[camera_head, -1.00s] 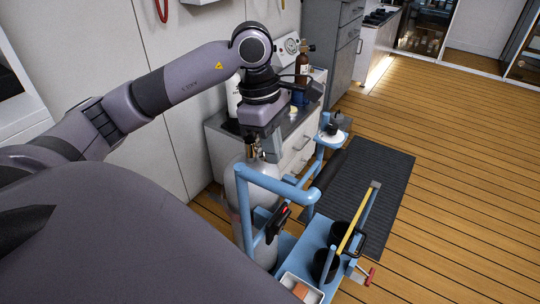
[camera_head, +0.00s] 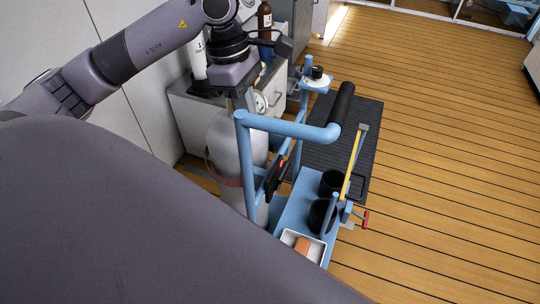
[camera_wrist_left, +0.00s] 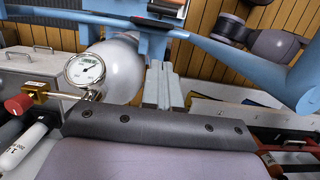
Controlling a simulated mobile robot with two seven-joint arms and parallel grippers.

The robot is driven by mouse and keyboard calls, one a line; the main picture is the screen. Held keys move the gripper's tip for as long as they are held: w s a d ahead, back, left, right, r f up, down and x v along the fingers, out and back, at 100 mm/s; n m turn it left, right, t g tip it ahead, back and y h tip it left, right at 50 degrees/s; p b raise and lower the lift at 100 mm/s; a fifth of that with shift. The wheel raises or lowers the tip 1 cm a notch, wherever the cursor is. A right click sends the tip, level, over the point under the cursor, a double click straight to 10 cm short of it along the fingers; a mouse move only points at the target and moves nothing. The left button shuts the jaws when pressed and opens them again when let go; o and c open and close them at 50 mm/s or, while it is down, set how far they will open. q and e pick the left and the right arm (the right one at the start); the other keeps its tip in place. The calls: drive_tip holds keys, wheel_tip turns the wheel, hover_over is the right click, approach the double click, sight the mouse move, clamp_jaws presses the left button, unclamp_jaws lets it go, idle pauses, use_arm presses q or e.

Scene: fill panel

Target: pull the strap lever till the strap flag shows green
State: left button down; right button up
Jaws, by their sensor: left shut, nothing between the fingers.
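A grey gas cylinder (camera_head: 222,140) stands upright in a blue cart (camera_head: 290,127), with a dark red strap (camera_head: 224,180) around it. A black lever-like part (camera_head: 272,178) with a red mark sits on the cart frame beside the cylinder. I take it for the strap lever and the red mark for its flag; no green shows. My left gripper (camera_head: 231,103) is above the cylinder top, apart from the lever. In the left wrist view its fingers (camera_wrist_left: 163,85) are together and empty, with the cylinder (camera_wrist_left: 120,68) behind. My right gripper is not in view.
A pressure gauge (camera_wrist_left: 85,69) with a brass fitting and red knob is close to my left wrist. Cabinets stand behind; wooden floor is clear at right.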

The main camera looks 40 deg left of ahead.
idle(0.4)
use_arm(q)
drive_tip(key=b, duration=0.2)
approach(280, 181)
drive_tip(key=w+a+f, duration=0.1)
drive_tip(key=a+f, duration=0.3)
drive_tip(key=f, duration=0.1)
drive_tip(key=shift+w+d+f, duration=0.3)
drive_tip(key=shift+d+f, duration=0.2)
drive_tip(key=shift+d, duration=0.2)
drive_tip(key=shift+w+d+f, duration=0.3)
drive_tip(key=shift+d+f, duration=0.15)
drive_tip(key=shift+d, duration=0.25)
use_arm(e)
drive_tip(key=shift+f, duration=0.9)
use_arm(q)
drive_tip(key=shift+d, duration=0.1)
drive_tip(key=shift+w+d, duration=0.1)
drive_tip(key=shift+d, duration=0.15)
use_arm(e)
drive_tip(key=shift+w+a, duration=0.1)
